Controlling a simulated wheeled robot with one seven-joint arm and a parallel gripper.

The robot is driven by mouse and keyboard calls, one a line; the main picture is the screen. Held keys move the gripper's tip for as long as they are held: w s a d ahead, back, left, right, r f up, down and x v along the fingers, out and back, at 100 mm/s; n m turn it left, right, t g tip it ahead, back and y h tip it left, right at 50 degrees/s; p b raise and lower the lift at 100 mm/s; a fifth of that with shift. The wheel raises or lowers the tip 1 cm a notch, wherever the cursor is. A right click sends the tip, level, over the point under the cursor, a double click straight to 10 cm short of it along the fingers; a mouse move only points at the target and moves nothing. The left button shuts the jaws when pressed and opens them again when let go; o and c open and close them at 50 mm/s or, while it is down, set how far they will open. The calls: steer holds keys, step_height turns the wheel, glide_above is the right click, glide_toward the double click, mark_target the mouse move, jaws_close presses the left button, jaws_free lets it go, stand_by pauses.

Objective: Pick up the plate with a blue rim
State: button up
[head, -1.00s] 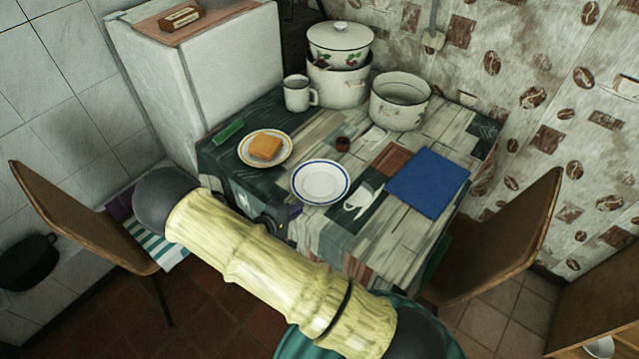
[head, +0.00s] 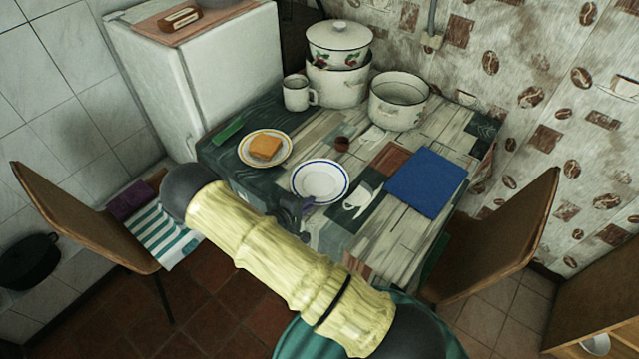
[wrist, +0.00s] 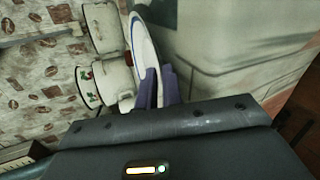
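The white plate with a blue rim (head: 320,180) lies on the table near its front edge, in the middle of the head view. In the wrist view the plate (wrist: 143,42) shows steeply tilted, nearly edge-on. My gripper (head: 305,203) is at the plate's near rim in the head view. In the wrist view the two purple fingers of my gripper (wrist: 160,82) are close together, with the rim seeming to run between them. I cannot tell whether they press on it. The lower rim is partly hidden by the fingers.
A yellow-rimmed plate with bread (head: 243,152) lies to the left. A small brown cup (head: 342,144) stands behind the plate. A white mug (head: 296,93), enamel pots (head: 398,110) and a blue mat (head: 428,182) are on the table. Chairs stand at both sides.

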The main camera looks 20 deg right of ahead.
steer(key=shift+c, duration=0.2)
steer(key=shift+s, duration=0.1)
jaws_close()
steer(key=shift+r, duration=0.1)
steer(key=shift+a, duration=0.1)
steer(key=shift+r, duration=0.4)
step_height(320, 180, up, 9)
steer(key=b, duration=0.1)
steer(key=shift+r, duration=0.1)
